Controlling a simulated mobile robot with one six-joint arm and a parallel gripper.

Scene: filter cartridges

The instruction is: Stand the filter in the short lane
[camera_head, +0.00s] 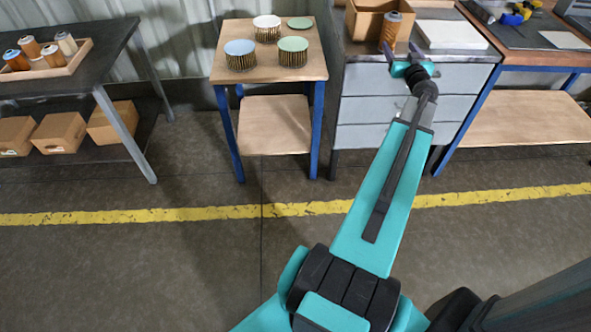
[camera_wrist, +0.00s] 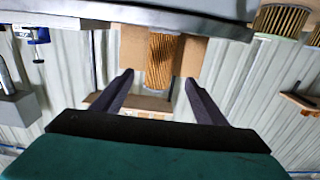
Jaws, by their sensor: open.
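An orange-brown filter cartridge (camera_head: 391,30) with a pale cap stands upright on the grey drawer cabinet, in front of an open cardboard box. In the wrist view, which looks upside down, the pleated filter (camera_wrist: 161,62) shows ahead, between the lines of my fingers. My gripper (camera_head: 401,50) is open just in front of the filter; its two dark fingers also show in the wrist view (camera_wrist: 156,78), spread and empty. I cannot tell whether the fingertips reach beside the filter. A wooden tray (camera_head: 72,67) on the left table holds several cartridges. I cannot tell which place is the short lane.
The cardboard box (camera_head: 364,20) stands close behind the filter. A flat white box (camera_head: 450,36) lies to its right on the cabinet (camera_head: 375,109). A small wooden table (camera_head: 268,77) holds several round pleated filters. A workbench (camera_head: 525,45) stands at right. The floor is clear.

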